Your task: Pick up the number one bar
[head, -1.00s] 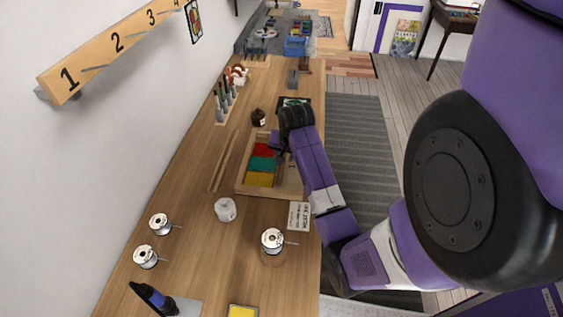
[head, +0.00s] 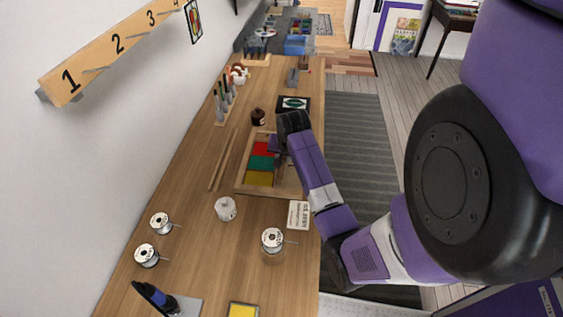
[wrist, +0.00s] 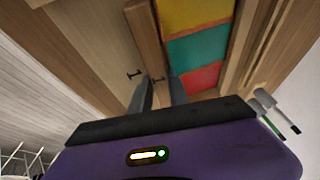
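In the head view my gripper (head: 281,156) is over the tray, and my wrist hides part of the tray there.
A second 1 is marked on the wood left of the bar in the wrist view.

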